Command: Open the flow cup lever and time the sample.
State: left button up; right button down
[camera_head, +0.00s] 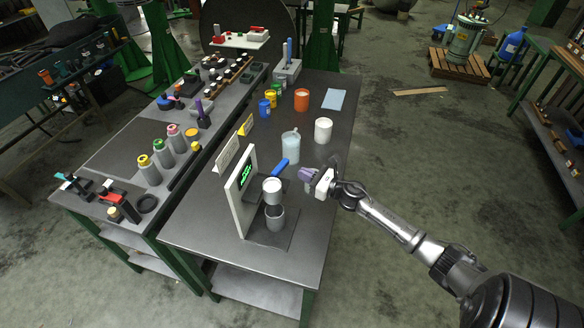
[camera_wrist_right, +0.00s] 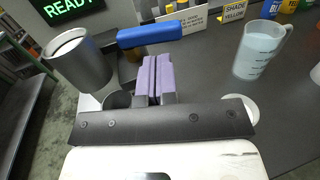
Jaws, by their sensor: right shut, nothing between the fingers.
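The flow cup stand is a white panel (camera_head: 240,197) on a dark base, with a green display that reads "READY" in the right wrist view (camera_wrist_right: 75,8). The metal flow cup (camera_head: 272,190) is held on the stand and also shows in the right wrist view (camera_wrist_right: 80,62). A grey receiving cup (camera_head: 275,218) stands below it. The blue lever (camera_head: 281,166) sticks out beside the flow cup; it also shows in the right wrist view (camera_wrist_right: 150,34). My right gripper (camera_head: 306,174), with purple fingers (camera_wrist_right: 155,80), is shut and empty, a little right of the lever and apart from it.
A clear measuring jug (camera_head: 290,147) and a white cup (camera_head: 323,130) stand behind the gripper. Coloured cans, including an orange one (camera_head: 301,100), stand farther back. The table's front right part (camera_head: 290,263) is clear.

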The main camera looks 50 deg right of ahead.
aim_at(286, 166)
jog(key=w, duration=0.3)
jog(key=shift+w+a+r, duration=0.1)
jog(key=shift+w+a, duration=0.1)
jog(key=shift+a, duration=0.05)
jog(key=shift+w+a+p, duration=0.1)
jog(key=shift+w+p, duration=0.2)
jog(key=shift+w, duration=0.45)
